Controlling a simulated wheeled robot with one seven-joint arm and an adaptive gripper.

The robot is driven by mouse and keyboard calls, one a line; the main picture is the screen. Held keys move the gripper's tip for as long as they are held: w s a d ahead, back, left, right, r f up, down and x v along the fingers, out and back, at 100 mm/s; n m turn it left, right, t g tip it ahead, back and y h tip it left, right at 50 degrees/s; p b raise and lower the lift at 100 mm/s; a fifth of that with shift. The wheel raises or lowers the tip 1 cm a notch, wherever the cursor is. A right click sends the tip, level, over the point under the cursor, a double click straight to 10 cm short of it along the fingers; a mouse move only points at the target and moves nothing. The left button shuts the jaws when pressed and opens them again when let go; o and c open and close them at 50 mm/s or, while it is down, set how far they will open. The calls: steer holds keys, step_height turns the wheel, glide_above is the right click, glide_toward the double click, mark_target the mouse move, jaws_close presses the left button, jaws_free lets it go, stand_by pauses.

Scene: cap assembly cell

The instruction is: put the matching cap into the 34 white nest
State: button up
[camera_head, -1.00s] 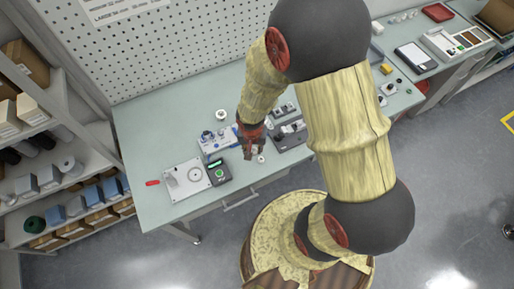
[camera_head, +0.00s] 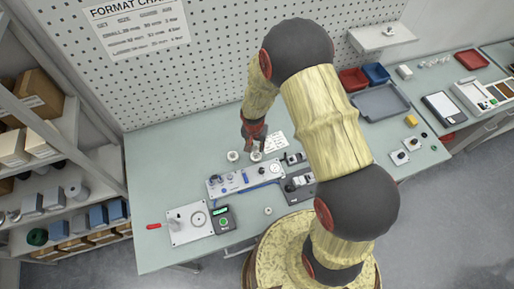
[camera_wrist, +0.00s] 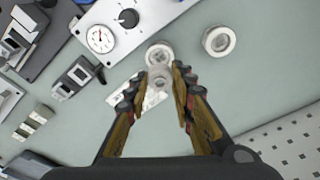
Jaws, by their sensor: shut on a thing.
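My gripper (camera_head: 254,140) is over the back of the workbench. In the wrist view my gripper (camera_wrist: 161,76) is shut on a small pale grey round cap (camera_wrist: 160,80). A white ring-shaped nest (camera_wrist: 158,54) lies just beyond the cap and partly behind it in that view. I cannot tell whether the cap touches it. This nest (camera_head: 256,157) also shows below my fingers in the head view. A second white nest (camera_wrist: 219,40) stands apart, and it shows to the left in the head view (camera_head: 232,156). No size numbers are readable on the nests.
A panel with blue parts and a gauge (camera_head: 245,180) lies in front of the nests. A white plate (camera_head: 188,224) and a dark device with a green display (camera_head: 222,220) are at front left. A small white round piece (camera_head: 268,210) lies near the front edge. The pegboard (camera_head: 215,70) rises behind.

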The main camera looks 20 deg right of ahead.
mark_target(256, 157)
steer(key=shift+f+b, duration=1.4)
steer(key=shift+f, duration=1.2)
steer(key=shift+f+b, duration=0.25)
steer(key=shift+b, duration=0.05)
steer(key=o, duration=0.7)
steer(key=shift+r, duration=0.1)
step_height(256, 157, up, 12)
steer(key=s, duration=0.1)
steer(key=shift+a, duration=0.4)
steer(key=shift+s, duration=0.1)
